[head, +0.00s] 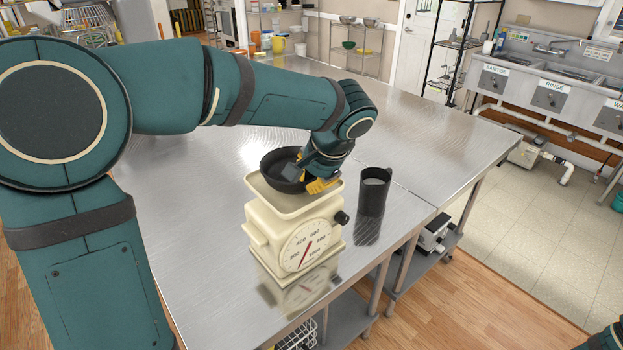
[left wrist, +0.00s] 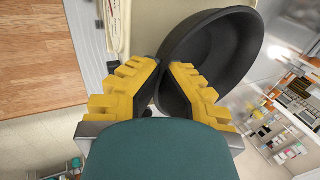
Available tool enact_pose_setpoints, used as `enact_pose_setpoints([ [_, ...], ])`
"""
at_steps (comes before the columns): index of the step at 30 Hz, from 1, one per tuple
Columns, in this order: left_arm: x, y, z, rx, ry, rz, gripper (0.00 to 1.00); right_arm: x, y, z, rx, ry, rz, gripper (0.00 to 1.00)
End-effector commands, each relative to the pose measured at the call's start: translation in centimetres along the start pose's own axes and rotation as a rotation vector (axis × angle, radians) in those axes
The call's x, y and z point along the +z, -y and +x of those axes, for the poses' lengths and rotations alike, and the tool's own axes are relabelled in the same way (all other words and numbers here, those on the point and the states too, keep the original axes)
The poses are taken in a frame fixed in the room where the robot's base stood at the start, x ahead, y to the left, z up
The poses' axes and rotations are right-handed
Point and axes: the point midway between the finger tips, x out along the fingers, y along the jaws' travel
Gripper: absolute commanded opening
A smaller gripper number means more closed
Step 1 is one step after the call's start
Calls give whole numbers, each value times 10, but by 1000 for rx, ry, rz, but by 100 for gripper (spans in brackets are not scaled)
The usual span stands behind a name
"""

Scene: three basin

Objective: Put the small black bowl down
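The small black bowl (head: 284,166) is over the pan of a cream kitchen scale (head: 290,205) on the steel table. It looks level and close to the pan; I cannot tell for sure whether it rests on it. My left gripper (head: 314,178) reaches in from above at the bowl's right side. In the left wrist view, the yellow-padded fingers (left wrist: 165,72) close on the rim of the bowl (left wrist: 215,55), one finger inside and one outside. My right gripper is not in view.
A dark cup (head: 373,193) stands on the table (head: 420,150) just right of the scale. The table's front edge is close to both. The table is clear behind and right of them. Sinks (head: 550,90) stand along the far right wall.

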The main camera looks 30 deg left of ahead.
Motion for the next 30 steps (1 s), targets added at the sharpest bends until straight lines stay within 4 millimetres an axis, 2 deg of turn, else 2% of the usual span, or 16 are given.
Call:
enact_pose_setpoints([
  [1,0,0,1,0,0,0,10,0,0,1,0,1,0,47],
  [3,0,0,0,0,0,0,34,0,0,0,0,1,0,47],
  [12,0,0,0,0,0,0,34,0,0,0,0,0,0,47],
  [16,0,2,-7,0,-2,0,34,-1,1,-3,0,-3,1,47],
  [20,-1,2,-27,-1,-4,1,34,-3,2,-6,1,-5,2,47],
  [30,-1,2,-96,0,-3,0,34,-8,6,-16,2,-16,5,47],
])
